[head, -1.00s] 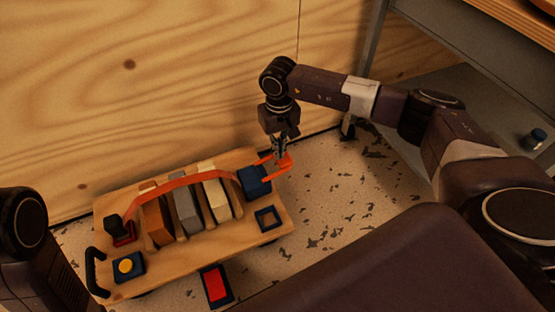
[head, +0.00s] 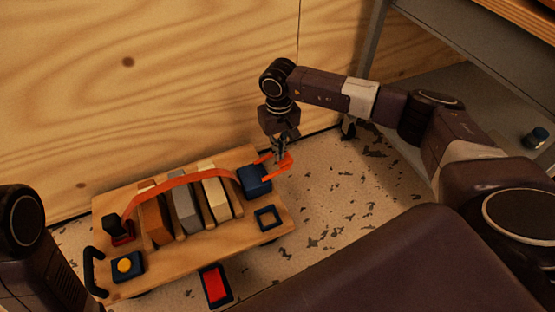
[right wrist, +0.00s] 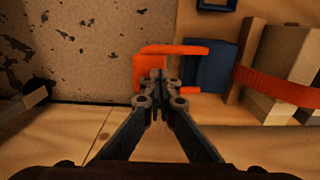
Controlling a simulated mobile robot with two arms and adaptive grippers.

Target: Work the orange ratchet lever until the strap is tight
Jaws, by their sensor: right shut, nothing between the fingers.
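The orange ratchet lever (head: 284,167) is a U-shaped handle sticking out to the right from the blue ratchet body (head: 254,181) on the cart's far right corner. In the right wrist view the lever (right wrist: 168,50) lies just beyond my fingers. My right gripper (head: 279,158) is shut and empty, pointing down at the lever; touching cannot be told. My left gripper is out of frame.
The wooden cart (head: 195,252) also carries a yellow button (head: 124,265), a blue square frame (head: 267,217) and a black handle (head: 93,272). A red pad (head: 215,285) is at its front. A plywood wall stands behind; a grey shelf (head: 440,100) is at right.

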